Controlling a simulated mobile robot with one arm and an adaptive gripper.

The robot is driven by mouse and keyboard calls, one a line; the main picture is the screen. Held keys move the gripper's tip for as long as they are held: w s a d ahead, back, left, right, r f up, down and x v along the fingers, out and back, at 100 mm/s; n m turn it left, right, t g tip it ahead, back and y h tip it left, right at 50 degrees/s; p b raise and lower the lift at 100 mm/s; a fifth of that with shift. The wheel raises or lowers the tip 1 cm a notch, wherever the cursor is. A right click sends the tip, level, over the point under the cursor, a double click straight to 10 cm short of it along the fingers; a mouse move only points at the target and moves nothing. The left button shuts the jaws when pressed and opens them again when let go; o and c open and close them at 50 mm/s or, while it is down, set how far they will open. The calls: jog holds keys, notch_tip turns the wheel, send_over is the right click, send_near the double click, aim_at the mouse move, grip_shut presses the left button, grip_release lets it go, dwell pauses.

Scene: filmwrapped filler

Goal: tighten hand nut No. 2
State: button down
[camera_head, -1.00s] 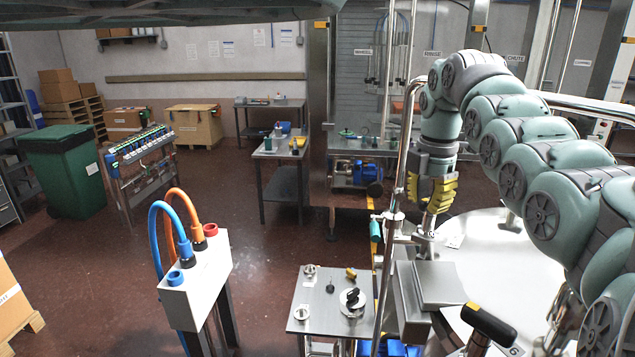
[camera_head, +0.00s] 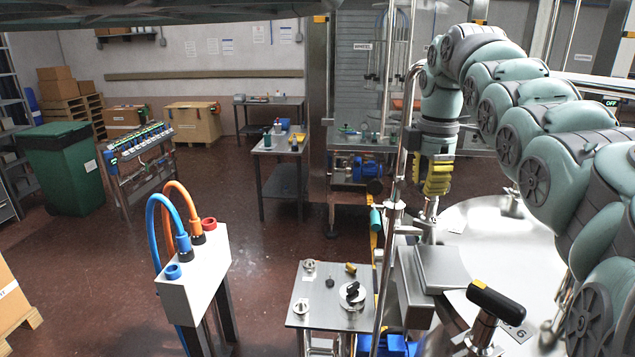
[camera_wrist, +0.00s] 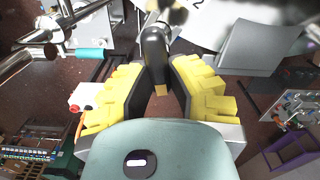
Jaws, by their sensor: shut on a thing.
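My gripper (camera_head: 437,178) points down over the round steel lid (camera_head: 490,222) at the right of the head view, its yellow-padded fingers seen nearly edge-on. In the wrist view my gripper (camera_wrist: 160,75) is shut on a dark bar handle with a yellowish end, which I take to be hand nut No. 2 (camera_wrist: 156,48). The bar lies lengthwise between the two finger pads. A "2" shows on the white plate beyond it. A metal stem stands below the fingers in the head view. How far the nut is screwed down cannot be seen.
Another black-handled hand nut (camera_head: 496,300), by a plate marked 6, stands at the lid's near edge. A small table (camera_head: 318,315) holds loose parts. The floor on the left is mostly clear.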

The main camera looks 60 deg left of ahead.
jog(key=m, duration=0.5)
jog(key=shift+w+a+m, duration=0.15)
jog(key=shift+a+m, duration=0.15)
jog(key=shift+a, duration=0.05)
jog(key=m, duration=0.2)
jog(key=m+p, duration=0.1)
jog(key=m, duration=0.3)
jog(key=shift+w+p, duration=0.3)
jog(key=shift+p, duration=0.1)
jog(key=m, duration=0.4)
jog(key=m+p, duration=0.1)
jog(key=shift+w+m, duration=0.35)
jog(key=shift+m, duration=0.05)
jog(key=m, duration=0.5)
jog(key=shift+w+d, duration=0.2)
jog(key=shift+w, duration=0.05)
jog(key=shift+m, duration=0.3)
jog(key=c, duration=0.9)
grip_release()
